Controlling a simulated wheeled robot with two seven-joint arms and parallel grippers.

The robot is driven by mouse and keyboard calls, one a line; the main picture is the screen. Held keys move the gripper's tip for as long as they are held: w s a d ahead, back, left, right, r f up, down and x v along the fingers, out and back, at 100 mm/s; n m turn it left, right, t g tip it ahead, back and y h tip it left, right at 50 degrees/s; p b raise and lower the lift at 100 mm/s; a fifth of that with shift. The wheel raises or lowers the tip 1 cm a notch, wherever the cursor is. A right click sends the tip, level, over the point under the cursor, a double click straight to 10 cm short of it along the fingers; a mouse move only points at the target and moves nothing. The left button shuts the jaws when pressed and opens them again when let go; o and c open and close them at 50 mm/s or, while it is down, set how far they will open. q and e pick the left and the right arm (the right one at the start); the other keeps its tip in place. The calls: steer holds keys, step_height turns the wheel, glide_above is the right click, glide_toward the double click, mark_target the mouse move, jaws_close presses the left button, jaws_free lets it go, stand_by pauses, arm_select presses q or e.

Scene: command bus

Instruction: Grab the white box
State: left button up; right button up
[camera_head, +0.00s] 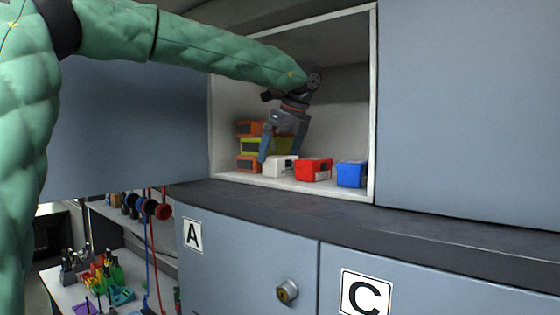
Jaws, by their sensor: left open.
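The white box (281,167) sits on the floor of an open wall cubby (374,100), near its front. My left arm comes in from the left in a green padded sleeve and reaches into the cubby. My left gripper (279,156) points down at the white box with its fingers apart. One finger is at the box's left side and the other is near its right rear. I cannot tell whether the fingers touch the box. The gripper hides part of the box's upper side. My right gripper is not in view.
A red box (314,169) stands just right of the white box, and a blue box (351,174) further right. Orange boxes (247,163) and a yellow-green box (254,145) are stacked at the left. The cubby's frame and a dark ledge (300,203) border the opening.

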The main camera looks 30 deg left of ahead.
arm_select(q)
steer(key=shift+p+x, duration=0.6)
steer(key=shift+x, duration=0.9)
steer(key=shift+d, duration=0.1)
steer(key=c, duration=1)
steer(key=shift+r, duration=0.15)
